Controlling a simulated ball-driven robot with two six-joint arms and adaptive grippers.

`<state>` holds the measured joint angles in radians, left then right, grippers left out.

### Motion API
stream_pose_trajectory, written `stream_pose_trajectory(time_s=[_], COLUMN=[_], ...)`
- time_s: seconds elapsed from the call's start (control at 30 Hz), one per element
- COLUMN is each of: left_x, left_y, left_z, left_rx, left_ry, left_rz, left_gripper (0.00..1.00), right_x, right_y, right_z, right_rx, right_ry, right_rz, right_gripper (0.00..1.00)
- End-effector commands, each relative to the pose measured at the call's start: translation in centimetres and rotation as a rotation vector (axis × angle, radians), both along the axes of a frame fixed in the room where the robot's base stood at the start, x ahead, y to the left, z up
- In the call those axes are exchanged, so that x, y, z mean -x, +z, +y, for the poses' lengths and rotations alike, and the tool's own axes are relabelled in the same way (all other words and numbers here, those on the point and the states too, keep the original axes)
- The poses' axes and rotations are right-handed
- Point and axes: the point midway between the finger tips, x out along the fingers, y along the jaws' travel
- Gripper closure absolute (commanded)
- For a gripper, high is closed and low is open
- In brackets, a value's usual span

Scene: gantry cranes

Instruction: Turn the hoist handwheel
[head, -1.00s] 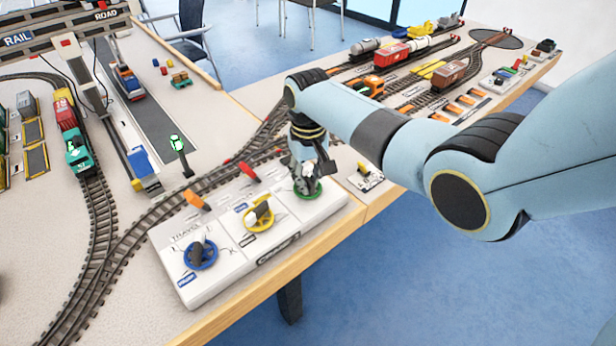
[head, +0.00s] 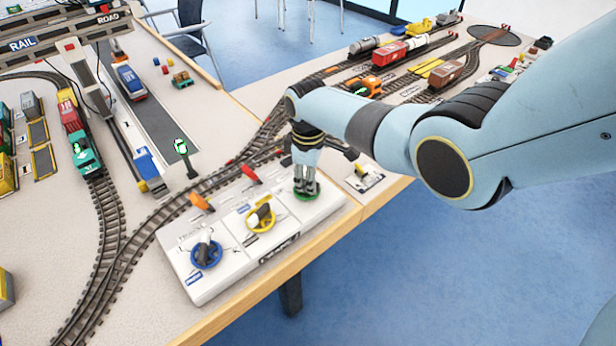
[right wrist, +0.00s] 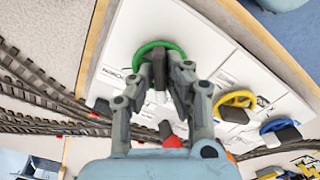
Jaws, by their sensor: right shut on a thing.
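A white control box (head: 230,270) with three handwheels stands at the table's front edge. The green handwheel (head: 310,197) is at its right end; its green rim (right wrist: 150,48) also shows in the right wrist view. The yellow handwheel (head: 260,218) is in the middle and the blue handwheel (head: 206,256) at the left end. My right gripper (head: 306,187) points down at the green handwheel. In the right wrist view its fingers (right wrist: 163,80) are shut on the wheel's grip at the hub, which they partly hide. My left gripper is not in view.
Red (head: 251,173) and orange (head: 201,202) levers stand behind the wheels. Model tracks (head: 180,205) run behind the box. Trains and a gantry (head: 75,35) fill the back. Blue floor is clear at the front right.

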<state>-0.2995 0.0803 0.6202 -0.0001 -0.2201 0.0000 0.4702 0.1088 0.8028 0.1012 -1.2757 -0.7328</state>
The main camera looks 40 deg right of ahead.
Motion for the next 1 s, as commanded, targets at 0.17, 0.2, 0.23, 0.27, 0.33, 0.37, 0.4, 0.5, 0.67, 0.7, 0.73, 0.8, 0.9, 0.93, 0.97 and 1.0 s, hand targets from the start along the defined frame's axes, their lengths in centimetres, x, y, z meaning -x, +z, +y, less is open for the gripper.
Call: stream_pose_trajectory(time_s=[0.17,0.2,0.23,0.27,0.33,0.37,0.4,0.5,0.67,0.7,0.73,0.8,0.9,0.93,0.97,1.0], left_x=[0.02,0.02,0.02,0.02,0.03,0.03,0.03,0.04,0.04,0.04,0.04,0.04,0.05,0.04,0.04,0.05], left_y=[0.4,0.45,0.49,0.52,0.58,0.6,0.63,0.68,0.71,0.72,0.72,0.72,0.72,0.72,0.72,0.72], left_z=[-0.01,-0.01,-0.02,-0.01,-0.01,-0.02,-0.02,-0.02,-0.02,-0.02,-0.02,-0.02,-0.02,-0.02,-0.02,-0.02], left_rx=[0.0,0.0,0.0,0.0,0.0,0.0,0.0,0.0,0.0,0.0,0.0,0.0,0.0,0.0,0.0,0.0], left_ry=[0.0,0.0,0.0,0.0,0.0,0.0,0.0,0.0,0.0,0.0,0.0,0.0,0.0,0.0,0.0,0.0], left_rz=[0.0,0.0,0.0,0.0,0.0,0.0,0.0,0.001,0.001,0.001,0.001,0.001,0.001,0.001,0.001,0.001], left_gripper=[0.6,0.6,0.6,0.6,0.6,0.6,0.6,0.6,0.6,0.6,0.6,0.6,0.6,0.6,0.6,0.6], right_x=[-0.06,-0.07,-0.08,-0.08,-0.08,-0.08,-0.07,-0.09,-0.1,-0.1,-0.1,-0.1,-0.1,-0.1,-0.11,-0.11], right_y=[0.09,0.09,0.08,0.07,0.04,0.03,0.02,0.01,0.0,0.0,0.0,0.0,0.0,0.0,0.0,0.0], right_z=[0.0,-0.01,-0.02,-0.02,-0.02,-0.03,-0.03,-0.03,-0.03,-0.03,-0.03,-0.03,-0.03,-0.03,-0.03,-0.03], right_rx=[-0.001,-0.001,-0.001,-0.001,-0.001,-0.001,-0.001,-0.001,-0.001,-0.001,-0.001,-0.001,-0.001,-0.001,-0.001,-0.001], right_ry=[0.131,0.156,0.173,0.19,0.224,0.235,0.251,0.281,0.307,0.31,0.312,0.315,0.315,0.315,0.315,0.315], right_rz=[-0.001,-0.001,-0.001,-0.001,-0.001,-0.001,-0.001,-0.001,-0.001,-0.001,-0.001,-0.001,-0.001,-0.001,-0.001,-0.001], right_gripper=[1.0,1.0,1.0,1.0,1.0,1.0,1.0,1.0,1.0,1.0,1.0,1.0,1.0,1.0,1.0,1.0])
